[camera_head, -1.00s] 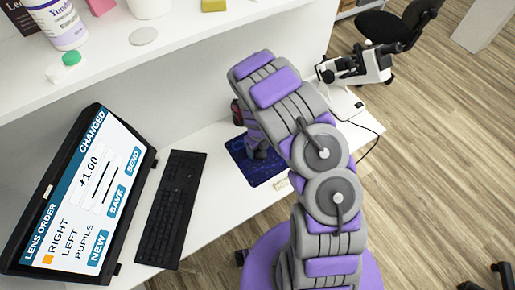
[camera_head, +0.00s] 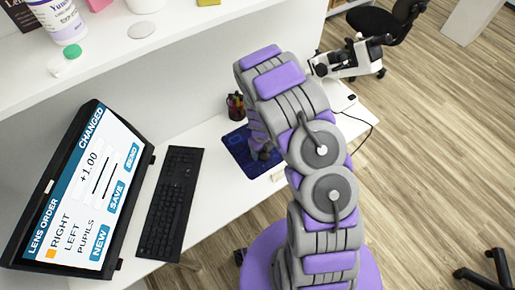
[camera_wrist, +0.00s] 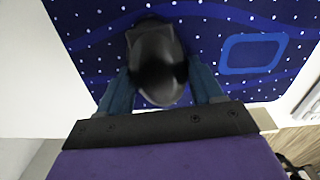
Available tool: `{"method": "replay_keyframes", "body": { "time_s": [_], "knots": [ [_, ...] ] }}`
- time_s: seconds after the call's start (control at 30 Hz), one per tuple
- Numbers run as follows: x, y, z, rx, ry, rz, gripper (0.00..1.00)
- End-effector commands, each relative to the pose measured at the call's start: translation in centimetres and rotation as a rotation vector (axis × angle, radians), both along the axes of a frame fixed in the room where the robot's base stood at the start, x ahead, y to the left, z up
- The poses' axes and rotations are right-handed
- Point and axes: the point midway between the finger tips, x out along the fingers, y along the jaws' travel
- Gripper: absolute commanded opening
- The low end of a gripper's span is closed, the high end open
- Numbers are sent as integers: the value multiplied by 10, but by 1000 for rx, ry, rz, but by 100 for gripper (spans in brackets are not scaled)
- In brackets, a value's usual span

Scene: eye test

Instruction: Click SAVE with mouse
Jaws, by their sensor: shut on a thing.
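The black mouse (camera_wrist: 157,62) lies on the dark blue mouse pad (camera_wrist: 95,45) in the wrist view. My gripper (camera_wrist: 160,84) is shut on the mouse, with one blue finger against each side. In the head view my gripper (camera_head: 263,150) is low over the pad (camera_head: 238,145), and my arm hides much of it; the mouse is hard to make out there. The monitor (camera_head: 82,190) at the left shows a lens order page headed CHANGED, with +1.00. The SAVE button (camera_head: 116,197) sits between NEW (camera_head: 100,243) and SEND (camera_head: 132,157). I cannot make out a pointer.
A black keyboard (camera_head: 168,205) lies between the monitor and the pad. A pen cup (camera_head: 235,105) stands just behind the pad, close to my arm. A white microscope-like device (camera_head: 345,62) stands at the desk's far right end. A shelf (camera_head: 165,55) overhangs the desk.

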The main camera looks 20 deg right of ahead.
Motion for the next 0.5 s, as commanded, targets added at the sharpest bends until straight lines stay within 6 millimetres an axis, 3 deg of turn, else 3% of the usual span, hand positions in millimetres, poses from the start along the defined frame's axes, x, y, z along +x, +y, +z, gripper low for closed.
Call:
{"method": "replay_keyframes", "body": {
  "time_s": [0.5],
  "knots": [
    [-3,-5,0,0,-2,1,34]
  ]
}}
